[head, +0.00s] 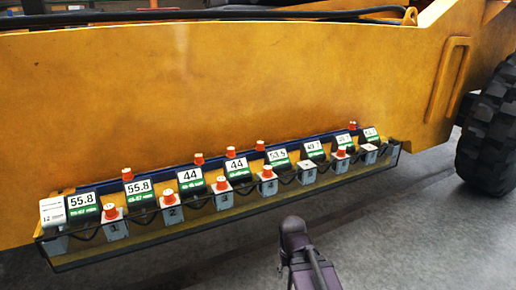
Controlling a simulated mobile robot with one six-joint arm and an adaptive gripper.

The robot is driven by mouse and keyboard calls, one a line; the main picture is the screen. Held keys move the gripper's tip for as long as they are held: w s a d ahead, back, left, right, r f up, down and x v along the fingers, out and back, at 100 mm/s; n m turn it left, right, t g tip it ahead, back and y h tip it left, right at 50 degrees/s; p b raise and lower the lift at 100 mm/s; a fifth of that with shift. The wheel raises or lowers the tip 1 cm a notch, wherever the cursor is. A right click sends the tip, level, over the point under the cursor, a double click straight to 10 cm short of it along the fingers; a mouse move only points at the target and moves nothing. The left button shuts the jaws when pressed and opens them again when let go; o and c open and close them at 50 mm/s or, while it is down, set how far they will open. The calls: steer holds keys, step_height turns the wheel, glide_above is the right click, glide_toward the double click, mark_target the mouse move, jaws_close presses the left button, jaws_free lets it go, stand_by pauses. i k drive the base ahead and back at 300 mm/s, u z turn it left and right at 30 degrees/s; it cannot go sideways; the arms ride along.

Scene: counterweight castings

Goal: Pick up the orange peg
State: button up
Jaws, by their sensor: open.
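Nothing marks one peg out as the task's.
Small displays with numbers, such as 55.8 (80,205) and 44 (190,179), line the tray. Dark cables loop between the blocks. Two pale blocks at right (307,173) (370,153) show no peg. A large black tyre (490,135) stands right. Grey floor in front is clear.

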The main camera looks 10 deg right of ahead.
mark_target(260, 147)
steer(key=z, duration=0.05)
steer(key=i, duration=1)
